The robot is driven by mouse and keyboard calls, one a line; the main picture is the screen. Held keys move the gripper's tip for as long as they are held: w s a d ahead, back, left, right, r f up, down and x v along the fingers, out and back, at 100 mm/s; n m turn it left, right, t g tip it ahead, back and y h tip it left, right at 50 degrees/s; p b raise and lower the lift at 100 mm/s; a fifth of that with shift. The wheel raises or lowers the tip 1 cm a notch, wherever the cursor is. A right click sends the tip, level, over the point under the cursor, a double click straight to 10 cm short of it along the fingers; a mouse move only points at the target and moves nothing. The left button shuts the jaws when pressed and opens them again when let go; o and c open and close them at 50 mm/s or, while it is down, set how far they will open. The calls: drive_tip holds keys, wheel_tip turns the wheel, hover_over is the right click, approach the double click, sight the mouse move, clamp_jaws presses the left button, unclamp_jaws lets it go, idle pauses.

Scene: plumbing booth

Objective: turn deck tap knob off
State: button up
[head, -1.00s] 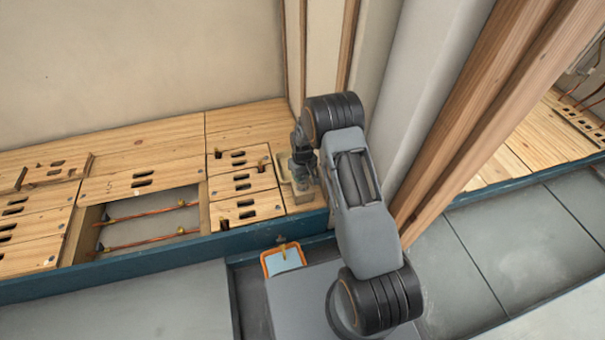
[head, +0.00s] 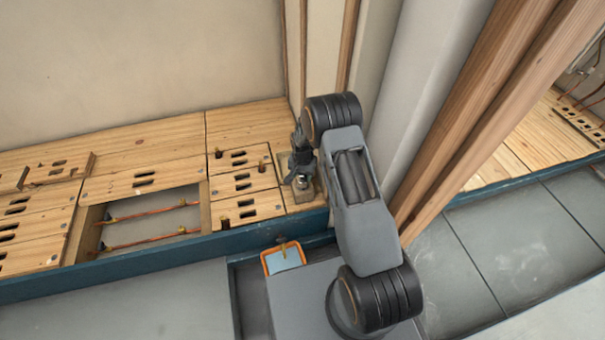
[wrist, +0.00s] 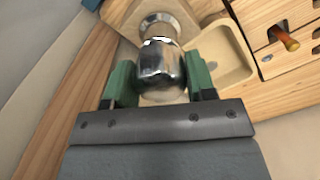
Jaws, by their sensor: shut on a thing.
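The deck tap's knob (wrist: 160,67) is a shiny chrome piece in the wrist view, above a round metal flange (wrist: 158,22). My gripper (wrist: 160,85) is shut on the knob, with a green-padded finger on each side. In the head view my gripper (head: 302,172) sits low over the wooden deck at the foot of the wall. There the knob is mostly hidden by my gripper. The knob's on or off position cannot be read.
A beige basin (wrist: 225,60) lies right beside the tap. Slotted wooden panels (head: 240,182) and an open bay with copper pipes (head: 150,225) are to the left. A wooden post (head: 470,115) stands close to the right of my arm. An orange-rimmed tray (head: 283,259) is in front.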

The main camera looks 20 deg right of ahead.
drive_tip(key=shift+m, duration=2.2)
drive_tip(key=o, duration=0.9)
wheel_tip(320, 180, up, 14)
drive_tip(key=p, duration=0.4)
drive_tip(key=shift+f+p, duration=0.1)
drive_tip(key=shift+p, duration=0.3)
